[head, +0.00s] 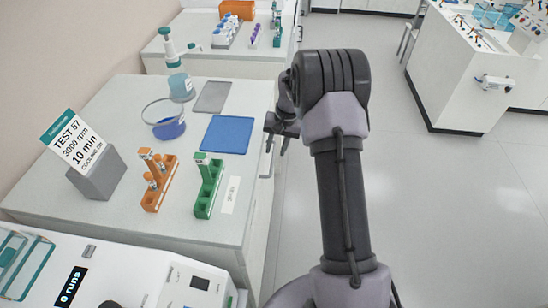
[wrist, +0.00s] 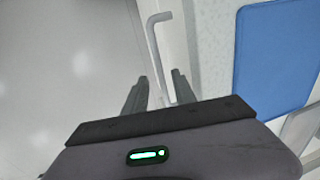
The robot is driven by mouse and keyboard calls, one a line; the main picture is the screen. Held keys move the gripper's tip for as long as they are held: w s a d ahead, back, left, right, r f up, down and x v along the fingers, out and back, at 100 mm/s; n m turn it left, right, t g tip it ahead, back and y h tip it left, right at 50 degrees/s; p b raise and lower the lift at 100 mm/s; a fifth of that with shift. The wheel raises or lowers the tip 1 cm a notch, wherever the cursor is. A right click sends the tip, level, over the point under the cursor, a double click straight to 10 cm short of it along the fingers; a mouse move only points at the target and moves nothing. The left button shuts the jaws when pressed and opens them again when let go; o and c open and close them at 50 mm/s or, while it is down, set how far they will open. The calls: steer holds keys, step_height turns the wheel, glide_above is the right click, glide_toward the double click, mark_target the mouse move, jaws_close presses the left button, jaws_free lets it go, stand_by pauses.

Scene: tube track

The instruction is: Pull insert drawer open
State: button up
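A pale grey drawer handle (wrist: 157,42) shows in the wrist view, a bar bent at its top end, on the side of the white bench. Its lower end runs between my fingers. I take it to be the insert drawer's handle; the drawer front is seen almost edge-on. My gripper (wrist: 160,76) is open, one finger on each side of the bar, with gaps visible. I cannot tell whether the bar is within the fingers' depth. In the head view my gripper (head: 277,148) hangs beside the bench's right edge, and my arm stands right of it.
The bench top (head: 120,100) holds a blue mat (head: 227,134), a grey mat (head: 212,97), a glass beaker (head: 166,124), an orange rack (head: 157,185), a green rack (head: 208,190) and a sign (head: 76,146). Open floor (head: 450,200) lies right of my arm.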

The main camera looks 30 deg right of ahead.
steer(key=f, duration=0.3)
steer(key=shift+w+a+b, duration=0.2)
steer(key=shift+b, duration=0.1)
steer(key=shift+r, duration=0.1)
jaws_close()
stand_by(1.0)
